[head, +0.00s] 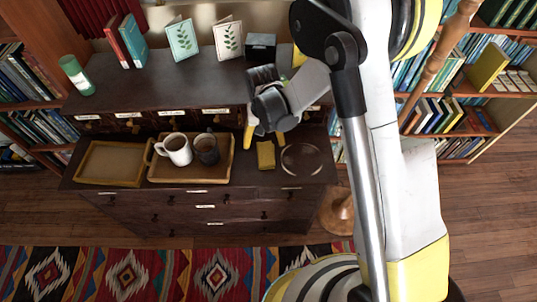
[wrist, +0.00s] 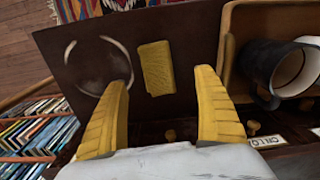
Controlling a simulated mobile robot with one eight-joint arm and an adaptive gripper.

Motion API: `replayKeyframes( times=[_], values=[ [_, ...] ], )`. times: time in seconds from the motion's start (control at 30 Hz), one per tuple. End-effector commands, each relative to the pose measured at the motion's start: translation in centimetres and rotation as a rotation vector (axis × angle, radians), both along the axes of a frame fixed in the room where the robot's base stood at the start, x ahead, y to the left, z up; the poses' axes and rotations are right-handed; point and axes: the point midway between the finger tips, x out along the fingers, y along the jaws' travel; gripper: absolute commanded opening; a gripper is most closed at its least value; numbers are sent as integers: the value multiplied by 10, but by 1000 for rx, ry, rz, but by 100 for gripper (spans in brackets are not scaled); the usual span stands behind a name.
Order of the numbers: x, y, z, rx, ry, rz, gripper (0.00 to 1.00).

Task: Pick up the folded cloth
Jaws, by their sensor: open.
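The folded cloth (head: 266,155) is a small yellow rectangle lying flat on the lower dark cabinet top. In the wrist view the cloth (wrist: 156,68) shows whole, with a textured face, beyond and between my fingertips. My gripper (head: 264,137) is above and just behind the cloth in the head view. Its two yellow fingers stand wide apart with nothing between them, and in the wrist view my gripper (wrist: 162,78) is open and apart from the cloth. The exact height above the cloth is hard to tell.
A round dish (head: 301,158) lies right of the cloth. Left of it, a wooden tray (head: 190,180) holds a white mug (head: 174,149) and a dark mug (head: 206,149). Another tray (head: 110,163) is farther left. A raised shelf with drawers (head: 170,88) stands behind.

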Motion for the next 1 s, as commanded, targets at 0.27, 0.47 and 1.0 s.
replayKeyframes(
  times=[0.27, 0.47, 1.0],
  values=[
    [0, -1, -40, 0, -1, 0, 81],
    [-2, -7, -65, 0, -1, -1, 81],
    [-3, -8, -87, 0, -2, 0, 43]
  ],
)
